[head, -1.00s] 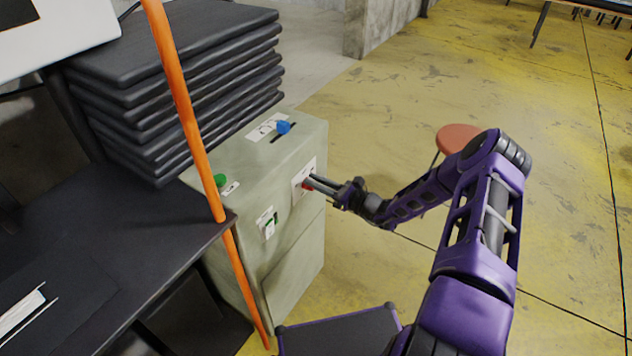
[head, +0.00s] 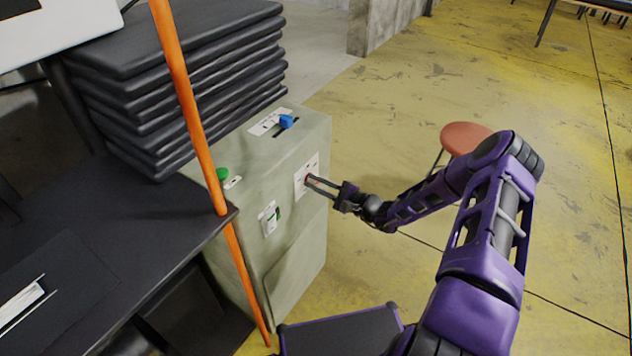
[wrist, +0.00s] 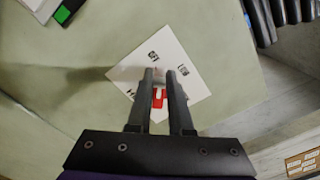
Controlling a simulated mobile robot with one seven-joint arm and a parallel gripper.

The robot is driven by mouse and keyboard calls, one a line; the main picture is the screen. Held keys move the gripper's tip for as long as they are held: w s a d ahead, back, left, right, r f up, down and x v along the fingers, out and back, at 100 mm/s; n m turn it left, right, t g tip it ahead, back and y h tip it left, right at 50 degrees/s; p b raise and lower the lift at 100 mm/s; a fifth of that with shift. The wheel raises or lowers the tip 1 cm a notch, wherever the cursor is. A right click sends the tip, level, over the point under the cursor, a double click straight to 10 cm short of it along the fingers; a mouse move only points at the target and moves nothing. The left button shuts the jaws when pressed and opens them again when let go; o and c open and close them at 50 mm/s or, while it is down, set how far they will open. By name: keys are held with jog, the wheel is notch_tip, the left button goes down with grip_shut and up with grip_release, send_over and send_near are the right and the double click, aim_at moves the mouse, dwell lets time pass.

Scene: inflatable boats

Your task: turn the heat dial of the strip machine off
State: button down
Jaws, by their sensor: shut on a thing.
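The strip machine (head: 290,235) is a grey-green box beside the dark table. On its side facing my arm is a white plate (head: 300,187) with a red heat dial (head: 309,177). In the wrist view the plate (wrist: 188,88) looks tilted and bears OFF and LOW labels; a lower label is partly covered. My gripper (head: 312,181) reaches the dial from the right, with one finger on each side. In the wrist view the fingers (wrist: 160,80) are shut on the red dial (wrist: 158,98). They hide part of it, so I cannot tell which label it points to.
An orange pole (head: 190,110) stands in front. Black stacked pads (head: 180,80) lie behind. A red stool (head: 465,139) stands right on open yellow floor.

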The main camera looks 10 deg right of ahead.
jog(key=shift+d+f+n, duration=0.25)
jog(key=shift+f+n, duration=0.3)
jog(key=shift+n, duration=0.45)
jog(key=shift+d, duration=0.1)
jog(key=c, duration=0.8)
grip_release()
jog(key=shift+w, duration=0.1)
jog(key=shift+r, duration=0.1)
jog(key=v, duration=1.7)
jog(key=shift+s+r+p, duration=0.15)
jog(key=shift+s+p, duration=0.1)
jog(key=shift+p, duration=0.05)
